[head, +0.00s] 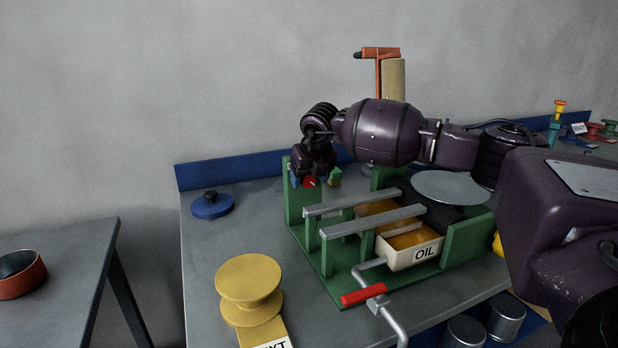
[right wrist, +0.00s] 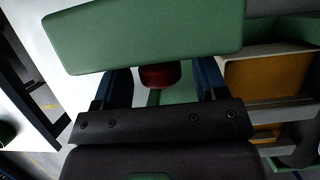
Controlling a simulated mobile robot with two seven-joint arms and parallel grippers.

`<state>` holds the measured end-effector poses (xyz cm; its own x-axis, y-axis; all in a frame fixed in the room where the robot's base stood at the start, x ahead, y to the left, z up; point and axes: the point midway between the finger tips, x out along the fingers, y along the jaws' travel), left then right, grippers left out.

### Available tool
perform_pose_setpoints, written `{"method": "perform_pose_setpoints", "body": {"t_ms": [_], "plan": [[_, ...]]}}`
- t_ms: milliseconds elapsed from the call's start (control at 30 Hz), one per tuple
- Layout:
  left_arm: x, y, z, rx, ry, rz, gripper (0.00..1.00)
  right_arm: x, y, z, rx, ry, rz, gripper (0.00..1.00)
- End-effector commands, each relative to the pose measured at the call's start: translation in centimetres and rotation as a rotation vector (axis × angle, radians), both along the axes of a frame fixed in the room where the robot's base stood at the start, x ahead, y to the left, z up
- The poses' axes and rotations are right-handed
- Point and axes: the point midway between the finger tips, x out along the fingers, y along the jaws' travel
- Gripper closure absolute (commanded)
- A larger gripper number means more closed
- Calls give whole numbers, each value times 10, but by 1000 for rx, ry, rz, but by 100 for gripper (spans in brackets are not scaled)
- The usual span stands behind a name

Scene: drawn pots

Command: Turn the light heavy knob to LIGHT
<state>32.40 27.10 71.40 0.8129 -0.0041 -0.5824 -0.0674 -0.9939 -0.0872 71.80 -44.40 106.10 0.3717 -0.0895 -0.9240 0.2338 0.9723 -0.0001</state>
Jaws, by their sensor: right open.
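The red knob (head: 310,183) sits at the left end of the green rack (head: 301,207), and a small pale mark shows on it. Its LIGHT and HEAVY labels cannot be read. My right gripper (head: 307,177) is at the knob, pointing down, with its blue fingers spread. In the right wrist view the knob (right wrist: 160,76) lies between the two open fingers, partly hidden by a green panel (right wrist: 150,32). I cannot tell whether the fingers touch it. My left gripper is not in view.
A small green block (head: 335,177) is close to the right of the gripper. Grey rails (head: 365,203) and the OIL tray (head: 409,257) lie in front. A red-handled pipe (head: 364,296), yellow spool (head: 249,277) and blue lid (head: 212,207) stand around. Table is clear between lid and rack.

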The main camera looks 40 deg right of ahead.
Motion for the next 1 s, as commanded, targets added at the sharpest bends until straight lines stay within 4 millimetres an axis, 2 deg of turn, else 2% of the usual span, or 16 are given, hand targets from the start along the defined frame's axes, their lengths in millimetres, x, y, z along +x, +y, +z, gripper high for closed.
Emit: {"method": "perform_pose_setpoints", "body": {"t_ms": [100,133,433,767,1000], "plan": [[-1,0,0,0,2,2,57,0,0,0,0,0,0,34],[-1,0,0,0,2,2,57,0,0,0,0,0,0,37],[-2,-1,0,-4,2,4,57,0,0,0,0,0,0,82],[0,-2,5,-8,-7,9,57,0,1,3,-49,10,1,82],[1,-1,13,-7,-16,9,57,0,4,4,-195,44,2,82]]}}
